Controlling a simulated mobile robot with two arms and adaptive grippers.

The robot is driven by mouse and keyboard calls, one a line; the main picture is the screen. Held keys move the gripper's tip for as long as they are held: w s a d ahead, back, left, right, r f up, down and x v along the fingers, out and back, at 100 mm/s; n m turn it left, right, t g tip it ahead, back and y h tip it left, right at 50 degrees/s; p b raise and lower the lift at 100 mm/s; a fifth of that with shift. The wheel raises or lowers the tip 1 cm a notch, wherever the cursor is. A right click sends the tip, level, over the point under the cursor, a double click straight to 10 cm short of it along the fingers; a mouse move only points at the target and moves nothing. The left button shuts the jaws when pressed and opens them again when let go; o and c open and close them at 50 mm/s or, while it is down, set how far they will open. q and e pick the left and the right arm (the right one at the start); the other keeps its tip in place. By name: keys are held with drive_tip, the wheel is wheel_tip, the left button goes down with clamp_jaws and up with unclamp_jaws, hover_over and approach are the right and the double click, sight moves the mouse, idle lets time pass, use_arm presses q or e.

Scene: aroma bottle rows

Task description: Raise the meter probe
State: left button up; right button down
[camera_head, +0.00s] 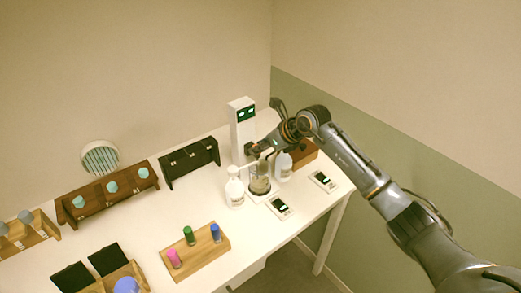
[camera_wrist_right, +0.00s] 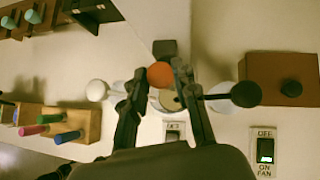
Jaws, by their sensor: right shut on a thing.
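My right gripper (camera_head: 260,151) is above a glass beaker (camera_head: 260,184), in front of a white meter stand (camera_head: 243,130) with a green display. In the right wrist view, its fingers (camera_wrist_right: 160,86) are closed around the orange round top of the meter probe (camera_wrist_right: 160,74). The probe's lower part is hidden there by the fingers. In the head view I cannot make out how far the probe reaches into the beaker. My left gripper is not in view.
White bottles stand left (camera_head: 235,190) and right (camera_head: 283,167) of the beaker, close by. Switch plates (camera_head: 279,207) lie in front. A wooden block (camera_head: 213,251) holds colored vials. Dark racks (camera_head: 190,161) stand along the back.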

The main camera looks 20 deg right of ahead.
wheel_tip(320, 180, up, 9)
drive_tip(key=shift+w+r+p, duration=0.1)
drive_tip(key=shift+p, duration=0.4)
drive_tip(key=c, duration=1.3)
unclamp_jaws()
drive_tip(key=shift+r, duration=0.1)
drive_tip(key=v, duration=1.2)
drive_tip(key=shift+a, duration=0.1)
